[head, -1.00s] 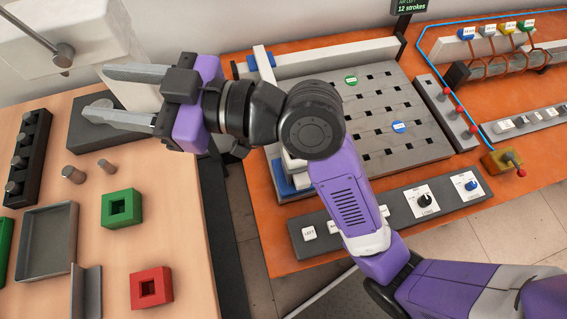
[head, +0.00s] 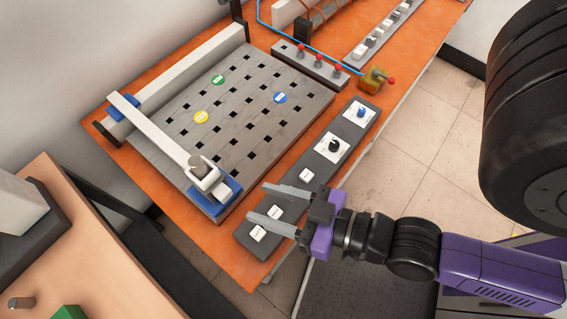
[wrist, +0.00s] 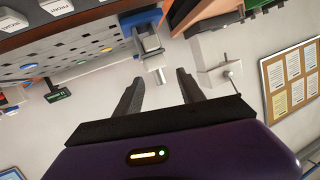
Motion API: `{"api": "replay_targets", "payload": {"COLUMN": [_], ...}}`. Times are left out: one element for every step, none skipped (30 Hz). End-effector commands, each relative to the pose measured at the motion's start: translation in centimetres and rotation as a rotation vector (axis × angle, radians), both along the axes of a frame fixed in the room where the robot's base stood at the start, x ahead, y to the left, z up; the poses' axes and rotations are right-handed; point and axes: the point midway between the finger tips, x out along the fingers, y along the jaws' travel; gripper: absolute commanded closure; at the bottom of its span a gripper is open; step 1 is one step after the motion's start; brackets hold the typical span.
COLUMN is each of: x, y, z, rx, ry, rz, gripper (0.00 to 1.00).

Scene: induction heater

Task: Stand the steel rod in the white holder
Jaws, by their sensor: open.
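A short grey cylinder that looks like the steel rod (head: 197,162) stands upright at the white holder (head: 208,181), above a blue base at the near left corner of the slotted plate. How deep it sits cannot be seen. My gripper (head: 258,202) is open and empty, above the button panel, to the right of the holder and apart from it. In the wrist view, which is upside down, the rod (wrist: 160,75) and holder (wrist: 150,43) appear beyond my open fingers (wrist: 158,80).
The slotted plate (head: 260,88) carries coloured discs. A white bar (head: 150,128) runs over its left side to the holder. The button panel (head: 316,165) lies along the orange table's front edge. A wooden table (head: 88,245) is at lower left, with another small metal peg (head: 20,303).

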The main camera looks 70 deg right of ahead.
Motion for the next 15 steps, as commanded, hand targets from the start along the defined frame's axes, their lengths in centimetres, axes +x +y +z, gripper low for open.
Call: {"api": "replay_targets", "payload": {"x": [-1.7,-2.4,-3.3,-3.8,-4.3,-4.7,-5.0,-5.2,-5.4,-5.5,-5.5,-5.5,-5.5,-5.5,-5.5], "y": [-0.6,-0.9,-1.3,-1.5,-1.6,-1.8,-1.9,-2.0,-2.1,-2.1,-2.1,-2.2,-2.1,-2.1,-2.1], "z": [0.0,0.1,0.3,0.4,0.5,0.6,0.7,0.8,0.9,0.9,0.9,0.9,1.0,0.9,0.9], "rx": [-0.030,-0.044,-0.064,-0.075,-0.085,-0.096,-0.102,-0.108,-0.112,-0.114,-0.115,-0.115,-0.115,-0.114,-0.114], "ry": [0.016,0.018,0.021,0.023,0.023,0.025,0.024,0.024,0.025,0.025,0.025,0.024,0.024,0.024,0.024], "rz": [0.008,0.013,0.020,0.025,0.030,0.036,0.039,0.041,0.045,0.046,0.046,0.046,0.046,0.046,0.046], "gripper": [0.54,0.54,0.54,0.54,0.54,0.54,0.54,0.54,0.54,0.54,0.54,0.54,0.54,0.54,0.54]}}
